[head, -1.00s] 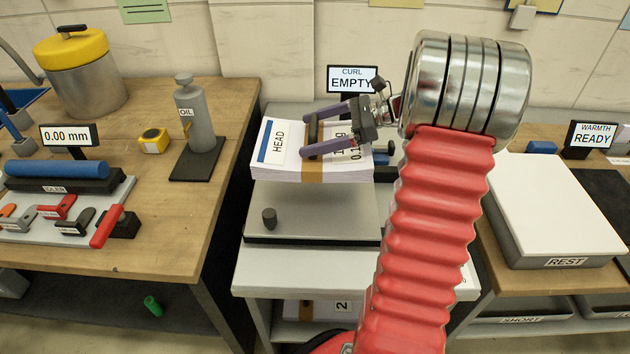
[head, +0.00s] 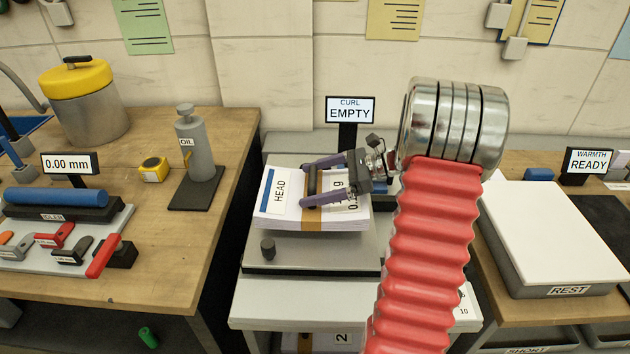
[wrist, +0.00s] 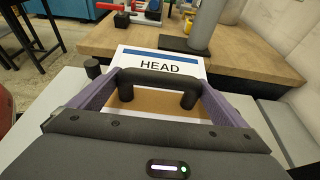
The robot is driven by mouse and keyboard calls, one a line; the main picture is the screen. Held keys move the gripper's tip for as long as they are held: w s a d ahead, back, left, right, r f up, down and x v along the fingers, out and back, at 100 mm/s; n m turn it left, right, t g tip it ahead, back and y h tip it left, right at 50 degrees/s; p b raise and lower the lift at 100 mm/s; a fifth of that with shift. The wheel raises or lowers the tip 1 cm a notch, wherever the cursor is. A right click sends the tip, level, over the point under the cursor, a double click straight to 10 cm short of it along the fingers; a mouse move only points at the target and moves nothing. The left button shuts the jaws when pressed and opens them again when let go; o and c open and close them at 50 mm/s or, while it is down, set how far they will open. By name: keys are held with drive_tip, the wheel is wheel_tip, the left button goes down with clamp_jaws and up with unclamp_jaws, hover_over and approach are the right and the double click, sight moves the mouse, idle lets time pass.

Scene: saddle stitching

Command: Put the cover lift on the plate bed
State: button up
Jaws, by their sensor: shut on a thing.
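The cover lift (head: 270,214), a stack of white sheets with a blue stripe, a HEAD label and a brown band, hangs from its dark handle (head: 312,182) in my gripper (head: 313,184). My purple fingers are shut on that handle. In the wrist view the HEAD label (wrist: 168,65) and the handle (wrist: 160,77) show between the fingers. The plate bed (head: 320,255) is the grey plate below the stack, with a dark knob (head: 268,248) at its front left. The stack is over the bed's back part; I cannot tell whether it touches. My arm hides the bed's right side.
A CURL display (head: 350,110) reading EMPTY stands behind the bed. On the right, a white-topped REST block (head: 550,235) stands near a WARMTH display (head: 588,161) reading READY.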

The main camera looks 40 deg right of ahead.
drive_tip(key=shift+f, duration=1.8)
drive_tip(key=o, duration=1.7)
drive_tip(key=shift+f, duration=0.1)
drive_tip(key=shift+d, duration=0.1)
drive_tip(key=v, duration=1.2)
